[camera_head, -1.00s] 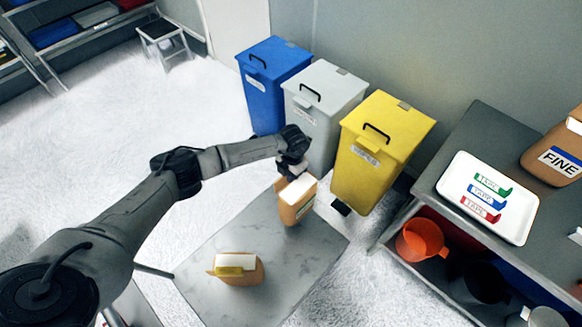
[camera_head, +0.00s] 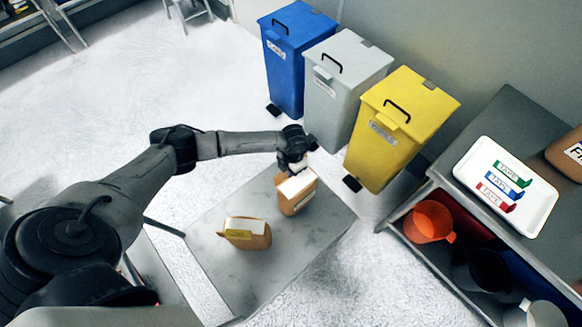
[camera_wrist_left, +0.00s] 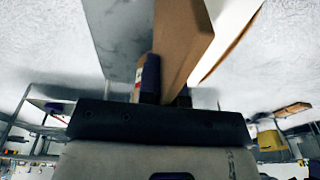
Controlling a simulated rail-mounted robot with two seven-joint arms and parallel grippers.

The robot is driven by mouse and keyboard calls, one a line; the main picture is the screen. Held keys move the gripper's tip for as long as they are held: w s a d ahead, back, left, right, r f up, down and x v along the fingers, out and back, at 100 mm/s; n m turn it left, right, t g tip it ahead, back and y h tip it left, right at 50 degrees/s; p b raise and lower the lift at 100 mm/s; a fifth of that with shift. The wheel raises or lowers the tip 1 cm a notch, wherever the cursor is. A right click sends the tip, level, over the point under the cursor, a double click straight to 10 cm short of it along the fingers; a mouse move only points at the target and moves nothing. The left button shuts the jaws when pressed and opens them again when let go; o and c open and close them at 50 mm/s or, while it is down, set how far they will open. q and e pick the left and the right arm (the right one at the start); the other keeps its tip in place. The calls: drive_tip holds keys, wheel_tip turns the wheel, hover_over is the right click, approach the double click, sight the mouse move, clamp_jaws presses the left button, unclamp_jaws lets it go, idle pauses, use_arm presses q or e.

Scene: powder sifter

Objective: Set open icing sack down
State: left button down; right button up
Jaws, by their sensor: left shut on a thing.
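A brown paper sack with a white top (camera_head: 297,193) is in the grip of my left gripper (camera_head: 296,166). It is upright over the far part of the grey metal table (camera_head: 240,285); I cannot tell if its base touches. In the left wrist view, the brown side of the sack (camera_wrist_left: 182,40) stands between the fingers of my left gripper (camera_wrist_left: 166,88). A second brown sack with a white top and a yellow label (camera_head: 247,235) stands nearer on the same table. The held sack's label is not readable. My right gripper is not in view.
Blue (camera_head: 297,65), grey (camera_head: 340,95) and yellow (camera_head: 395,140) lidded bins stand behind the table. At right, a shelf unit carries a white tray with tape labels (camera_head: 535,215) and an orange jug (camera_head: 430,222). The table's right part is bare.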

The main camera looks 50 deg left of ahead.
use_arm(q)
wheel_tip(320, 180, down, 2)
drive_tip(key=shift+f+b, duration=0.1)
drive_tip(key=shift+b, duration=0.2)
drive_tip(key=shift+f, duration=0.25)
drive_tip(key=c, duration=1.3)
unclamp_jaws()
drive_tip(key=shift+r, duration=0.25)
drive_tip(key=r+p, duration=0.1)
drive_tip(key=r, duration=0.2)
drive_tip(key=w+r, duration=0.1)
drive_tip(key=r, duration=0.3)
drive_tip(key=r+p, duration=0.1)
drive_tip(key=r, duration=0.2)
drive_tip(key=shift+w+r+p, duration=0.15)
drive_tip(key=shift+p, duration=0.2)
drive_tip(key=shift+w+a+r, duration=0.1)
drive_tip(key=shift+r, duration=0.55)
